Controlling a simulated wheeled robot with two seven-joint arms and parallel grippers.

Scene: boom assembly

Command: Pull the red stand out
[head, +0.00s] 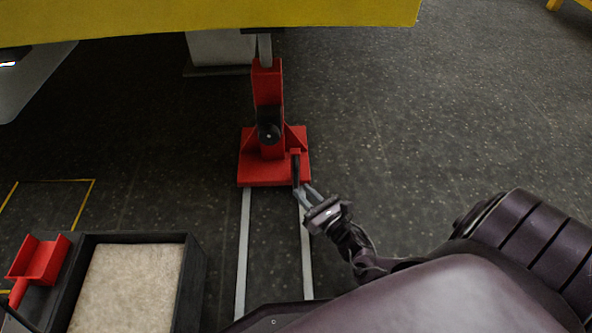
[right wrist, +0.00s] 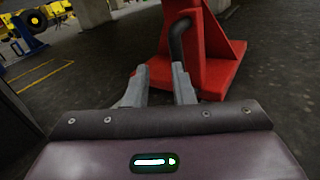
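The red stand (head: 268,90) stands upright on the floor below the yellow beam, on a square red base. A dark handle (head: 296,168) rises at the front right of its base. The handle also shows in the right wrist view (right wrist: 177,40) as a curved dark bar beside the red body (right wrist: 208,55). My right gripper (head: 304,189) is at the lower part of the handle. In the right wrist view its fingers (right wrist: 158,72) are apart, with the handle close to the right finger; I cannot tell whether they touch. My left gripper is not in view.
The yellow beam (head: 210,18) spans the top above the stand. Two pale floor lines (head: 243,250) run from the base towards me. A dark-rimmed box (head: 195,270) with a beige top and a red holder (head: 40,258) are at lower left. Floor right of the stand is clear.

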